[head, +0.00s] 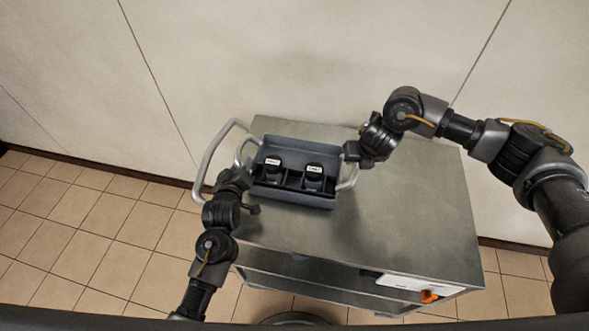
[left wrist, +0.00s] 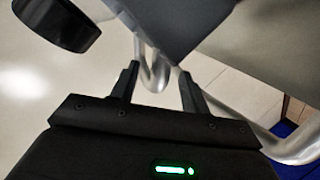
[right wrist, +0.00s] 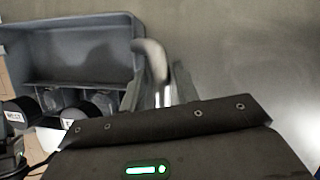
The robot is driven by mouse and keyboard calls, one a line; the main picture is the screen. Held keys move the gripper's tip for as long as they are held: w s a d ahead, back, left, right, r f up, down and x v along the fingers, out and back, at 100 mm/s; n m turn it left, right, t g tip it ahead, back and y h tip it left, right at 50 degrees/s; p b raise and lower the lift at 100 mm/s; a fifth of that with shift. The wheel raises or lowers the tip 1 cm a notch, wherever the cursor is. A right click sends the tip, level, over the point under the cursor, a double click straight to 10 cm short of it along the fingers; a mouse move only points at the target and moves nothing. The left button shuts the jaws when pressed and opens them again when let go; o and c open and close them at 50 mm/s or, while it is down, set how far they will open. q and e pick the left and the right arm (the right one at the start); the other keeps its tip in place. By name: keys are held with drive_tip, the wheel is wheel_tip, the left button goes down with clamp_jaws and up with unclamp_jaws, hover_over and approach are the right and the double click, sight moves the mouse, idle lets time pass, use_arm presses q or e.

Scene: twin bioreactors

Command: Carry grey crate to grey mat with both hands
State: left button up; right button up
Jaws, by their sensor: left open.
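The grey crate (head: 290,196) sits upright on a metal cart, with a loop handle at each end. Its interior and back wall (right wrist: 80,52) show in the right wrist view. My left gripper (head: 243,180) is open at the crate's left end. In the left wrist view its fingers (left wrist: 158,88) stand apart, with a pale curved handle (left wrist: 152,66) between them. My right gripper (head: 350,152) is at the right end. Its fingers (right wrist: 156,90) stand apart on either side of the right handle (right wrist: 152,60). The grey mat is not visible.
Two black-capped, labelled vessels (head: 272,168) (head: 314,174) stand in the crate. The cart top (head: 400,210) is clear to the right of the crate. A cart push rail (head: 212,155) rises at its left end. A wall stands behind; tiled floor lies left.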

use_arm(q)
drive_tip(key=shift+x, duration=1.65)
use_arm(e)
drive_tip(key=shift+x, duration=1.6)
use_arm(q)
drive_tip(key=shift+r, duration=0.1)
use_arm(e)
drive_tip(key=shift+d, duration=0.1)
use_arm(q)
drive_tip(key=c, duration=0.8)
use_arm(e)
clamp_jaws()
use_arm(q)
clamp_jaws()
